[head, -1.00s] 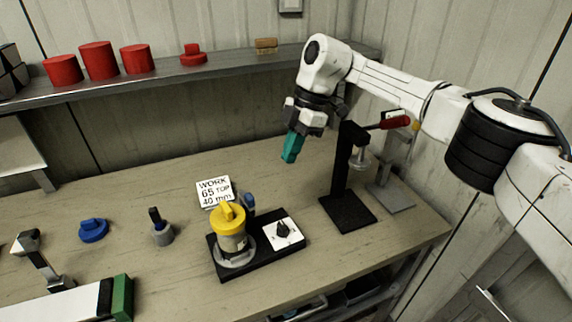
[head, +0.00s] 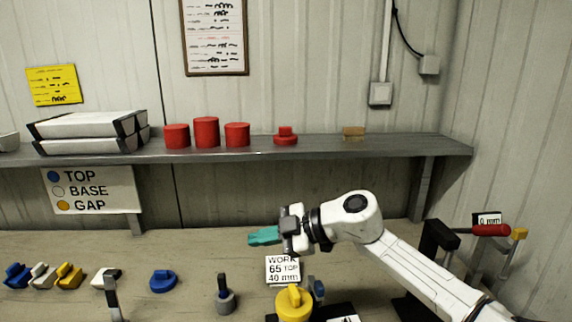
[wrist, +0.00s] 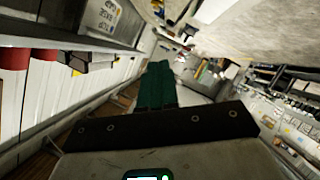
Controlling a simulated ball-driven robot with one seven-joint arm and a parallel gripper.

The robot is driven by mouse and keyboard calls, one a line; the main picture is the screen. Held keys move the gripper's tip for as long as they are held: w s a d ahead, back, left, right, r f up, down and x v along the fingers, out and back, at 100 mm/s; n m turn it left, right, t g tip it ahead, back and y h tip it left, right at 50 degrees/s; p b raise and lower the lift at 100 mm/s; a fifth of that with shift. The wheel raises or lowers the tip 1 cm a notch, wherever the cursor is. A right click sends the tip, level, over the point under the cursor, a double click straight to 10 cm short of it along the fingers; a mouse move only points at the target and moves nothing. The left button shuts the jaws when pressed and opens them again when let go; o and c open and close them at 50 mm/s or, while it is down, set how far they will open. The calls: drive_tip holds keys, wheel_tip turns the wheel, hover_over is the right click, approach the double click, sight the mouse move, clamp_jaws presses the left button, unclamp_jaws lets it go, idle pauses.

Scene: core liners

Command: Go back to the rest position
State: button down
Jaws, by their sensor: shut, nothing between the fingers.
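My gripper (head: 264,236) is in the middle of the head view, with its teal fingers together and pointing left. Nothing is between them. It is above the bench, behind the white card reading "WORK 65 TOP 40 mm" (head: 283,270). In the wrist view the closed teal fingers (wrist: 157,85) point away over a blurred, tilted view of the room. My white arm reaches in from the lower right.
A shelf (head: 300,150) with red cylinders (head: 206,132) runs behind the gripper. A yellow-topped piece (head: 293,302), a blue cap (head: 163,281) and a grey holder (head: 224,295) stand on the bench. A black stand with a red-handled clamp (head: 490,230) is at right.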

wheel_tip(320, 180, up, 6)
drive_tip(key=a+m+t+y, duration=0.3)
drive_tip(key=m+t+y, duration=0.15)
drive_tip(key=t, duration=0.35)
drive_tip(key=d+f+m+t+h, duration=0.6)
drive_tip(key=d+m+t+h, duration=0.2)
drive_tip(key=d+m+h, duration=0.5)
drive_tip(key=s+d+f+m+g+h, duration=0.4)
drive_tip(key=s+d+f+m+h, duration=0.15)
drive_tip(key=d+f, duration=0.6)
drive_tip(key=s+d+f+m+g, duration=0.1)
drive_tip(key=s+d+f+g, duration=0.2)
drive_tip(key=s+f, duration=0.55)
drive_tip(key=s+d+f+m+g, duration=0.1)
drive_tip(key=s+d+f+g, duration=0.2)
drive_tip(key=s+f, duration=0.5)
drive_tip(key=s+d+f+g, duration=0.1)
drive_tip(key=s+d+g, duration=0.1)
drive_tip(key=s, duration=1)
drive_tip(key=s+d+f+g, duration=0.2)
drive_tip(key=s+g, duration=0.3)
drive_tip(key=s, duration=0.6)
drive_tip(key=shift+s+d+f+n+g, duration=0.2)
drive_tip(key=shift+s+n+g, duration=0.1)
drive_tip(key=shift+s+n, duration=0.1)
